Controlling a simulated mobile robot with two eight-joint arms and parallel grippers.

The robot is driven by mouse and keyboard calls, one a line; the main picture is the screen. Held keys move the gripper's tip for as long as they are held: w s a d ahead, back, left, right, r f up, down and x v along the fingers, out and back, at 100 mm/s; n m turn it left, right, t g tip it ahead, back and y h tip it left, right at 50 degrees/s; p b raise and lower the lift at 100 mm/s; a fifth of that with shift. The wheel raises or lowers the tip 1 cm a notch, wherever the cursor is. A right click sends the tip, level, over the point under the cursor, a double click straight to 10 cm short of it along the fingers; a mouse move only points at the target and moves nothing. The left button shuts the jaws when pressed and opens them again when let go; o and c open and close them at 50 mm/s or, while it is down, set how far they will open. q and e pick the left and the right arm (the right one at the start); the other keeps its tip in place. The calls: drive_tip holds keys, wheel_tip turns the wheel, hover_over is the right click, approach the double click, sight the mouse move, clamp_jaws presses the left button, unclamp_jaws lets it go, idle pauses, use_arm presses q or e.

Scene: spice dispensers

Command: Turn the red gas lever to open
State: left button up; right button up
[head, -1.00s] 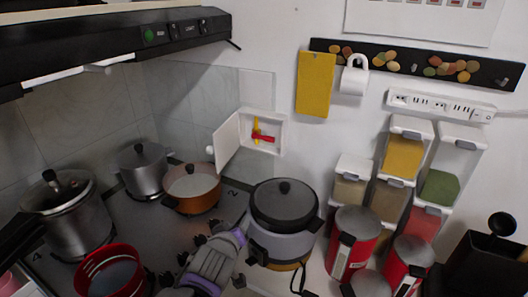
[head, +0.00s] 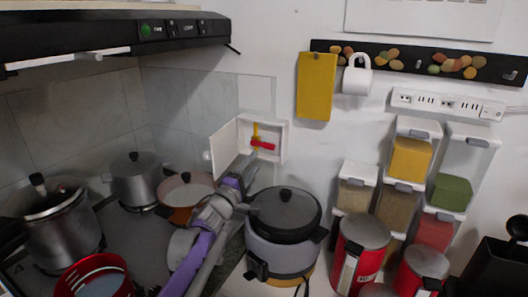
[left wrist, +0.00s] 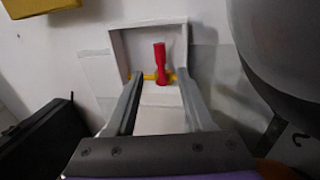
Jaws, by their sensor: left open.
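The red gas lever (head: 263,145) is in a small open white wall box (head: 283,142), set crosswise to a yellow pipe (head: 256,130). In the left wrist view the lever (left wrist: 160,60) stands upright between my finger ends, with the yellow pipe (left wrist: 149,77) running sideways behind it. My left gripper (head: 246,161) is open and reaches up to the box's lower edge. Its fingers (left wrist: 159,77) lie on either side of the lever; I cannot tell whether they touch it. My right gripper is not in view.
The box's door (head: 223,146) hangs open to the left. Below stand an orange pan (head: 182,191), steel pots (head: 137,180) and a grey cooker with a black lid (head: 284,216), close to my left arm. Spice dispensers (head: 409,160) stand at the right.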

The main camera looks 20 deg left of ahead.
sight(264, 144)
use_arm(q)
drive_tip(key=x, duration=0.7)
drive_tip(key=shift+w+p, duration=0.3)
drive_tip(key=shift+w, duration=0.05)
clamp_jaws()
idle(1.0)
